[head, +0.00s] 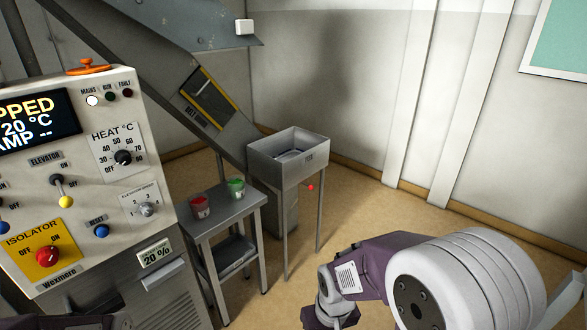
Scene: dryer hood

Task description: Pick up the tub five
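A small red tub (200,206) stands upright on a grey metal side table (228,212) in the head view. A green tub (235,188) stands on the same table, behind and to the right of the red one. Both carry small pale labels, too small to read, so I cannot tell which is tub five. My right arm comes in at the lower right, apart from the table, and its fingers are out of the picture. A dark part of my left arm shows at the bottom left edge; its gripper is out of view.
A control panel (75,160) with a red isolator knob stands left of the side table. A metal hopper on legs (305,168) stands behind it to the right, beside a sloping chute (209,98). Tan floor (350,215) is clear right of the hopper.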

